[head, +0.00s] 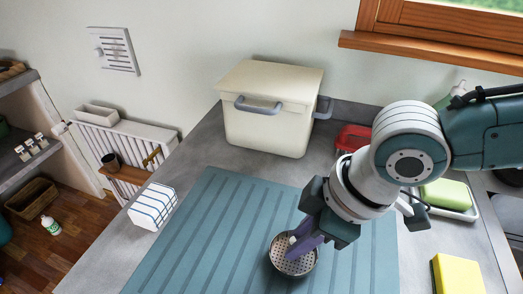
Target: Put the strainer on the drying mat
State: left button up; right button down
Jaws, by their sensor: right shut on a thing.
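The strainer (293,264) is a round metal bowl with many small holes, in the lower middle of the head view. My right gripper (298,246) reaches down over it from the right, its purple fingers shut on the strainer. The drying mat (215,222) is a large teal ribbed sheet on the counter. The strainer appears over the mat's right part; I cannot tell whether it touches the mat. My left gripper is not in view.
A cream lidded bin (265,120) stands behind the mat. A striped white box (153,206) is left of the mat. A red container (353,138), a green sponge on a tray (445,195) and a yellow box (456,274) are at the right. The mat's left part is clear.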

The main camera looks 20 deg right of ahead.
jog(key=shift+f, duration=0.25)
jog(key=shift+f, duration=0.15)
jog(key=c, duration=0.8)
grip_release()
jog(key=shift+o, duration=0.2)
jog(key=shift+r, duration=0.4)
jog(key=p+v, duration=0.2)
jog(key=v, duration=0.9)
jog(key=s+a+r+t+y, duration=0.15)
jog(key=s+a, duration=0.35)
jog(key=a, duration=0.6)
jog(key=s+d+f+m+h, duration=0.1)
jog(key=s+d+m+h, duration=0.1)
jog(key=s+d+m, duration=0.2)
jog(key=s+d+f+m+h, duration=0.1)
jog(key=d+m, duration=0.4)
jog(key=d, duration=0.5)
jog(key=s+h, duration=0.1)
jog(key=s, duration=0.1)
jog(key=shift+s+h, duration=0.35)
jog(key=shift+s, duration=0.05)
